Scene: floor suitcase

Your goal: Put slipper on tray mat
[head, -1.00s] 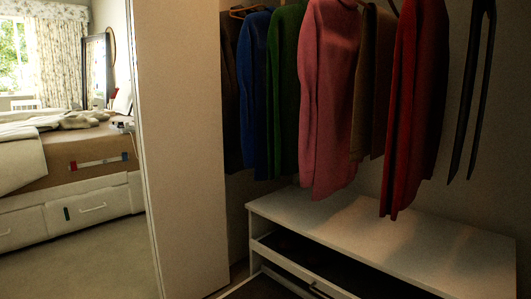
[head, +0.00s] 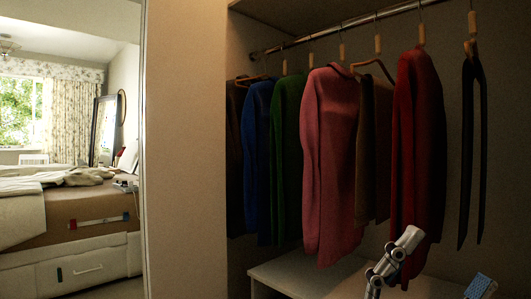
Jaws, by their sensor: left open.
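No slipper and no tray mat can be made out in the head view. My left gripper (head: 446,262) rises from the bottom edge at the lower right. One grey and black finger shows in front of the white shelf unit. A blue-padded tip shows apart from it, farther right. The gripper is open, and I see nothing held in it. Its lower part is cut off by the frame edge. My right gripper is not in view.
Several garments, among them a pink sweater (head: 332,165) and a red one (head: 417,150), hang from a metal rail (head: 350,24). Below is a white shelf unit (head: 300,272). A tall panel (head: 187,150) stands left of the closet. A bed (head: 80,210) is beyond it.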

